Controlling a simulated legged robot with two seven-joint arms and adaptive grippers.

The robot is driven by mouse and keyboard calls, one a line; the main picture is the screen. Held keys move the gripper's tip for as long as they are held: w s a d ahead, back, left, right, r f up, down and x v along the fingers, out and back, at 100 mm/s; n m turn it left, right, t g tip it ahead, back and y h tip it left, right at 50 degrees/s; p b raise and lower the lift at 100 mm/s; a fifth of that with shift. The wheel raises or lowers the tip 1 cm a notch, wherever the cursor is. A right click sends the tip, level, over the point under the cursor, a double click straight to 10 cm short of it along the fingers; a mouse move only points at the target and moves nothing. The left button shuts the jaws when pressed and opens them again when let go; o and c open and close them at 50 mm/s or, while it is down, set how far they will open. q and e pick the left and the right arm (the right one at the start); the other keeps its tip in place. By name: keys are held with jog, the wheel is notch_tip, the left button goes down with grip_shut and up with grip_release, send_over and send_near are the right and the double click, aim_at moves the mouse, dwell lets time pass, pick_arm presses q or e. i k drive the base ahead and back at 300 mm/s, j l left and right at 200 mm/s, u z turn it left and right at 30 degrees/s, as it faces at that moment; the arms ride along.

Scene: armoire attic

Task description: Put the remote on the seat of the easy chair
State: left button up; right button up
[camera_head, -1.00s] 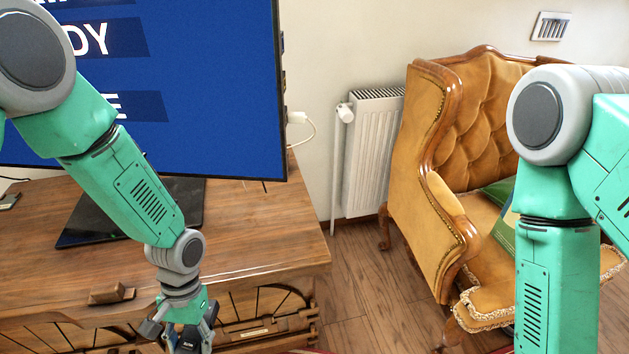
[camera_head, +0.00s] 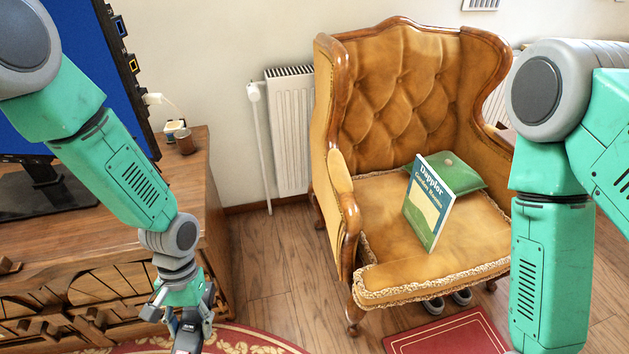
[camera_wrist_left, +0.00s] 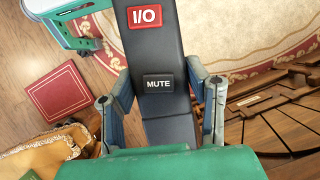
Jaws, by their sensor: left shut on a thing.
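The easy chair (camera_head: 390,110) stands right of centre in the head view, with tan tufted leather and a fringed seat (camera_head: 385,235). My left gripper (camera_head: 187,322) is low at the left, in front of the wooden cabinet and apart from the chair. In the left wrist view the left gripper (camera_wrist_left: 160,112) is shut on the dark grey remote (camera_wrist_left: 152,40), which has a red I/O button and a MUTE button. The remote's far end runs out of the top of that view. My right arm covers the chair's right side; its gripper is out of view.
A book (camera_head: 428,203) stands tilted on the seat in front of a green cushion (camera_head: 460,177). The wooden cabinet (camera_head: 205,200) with the television is at left. A radiator (camera_head: 290,130) is behind. Floor (camera_head: 270,270) is clear between cabinet and chair.

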aim_at(474, 219)
jog(key=k+l, duration=0.1)
jog(key=l, duration=1.4)
jog(key=k+l, duration=0.15)
jog(key=l, duration=0.65)
jog(key=i+l, duration=0.1)
jog(key=l, duration=0.3)
jog(key=i+l, duration=0.1)
jog(key=l, duration=0.3)
jog(key=i+l, duration=0.1)
jog(key=l, duration=0.35)
jog(key=i+l, duration=0.1)
jog(key=l, duration=0.3)
jog(key=i+l, duration=0.1)
jog(key=i, duration=0.8)
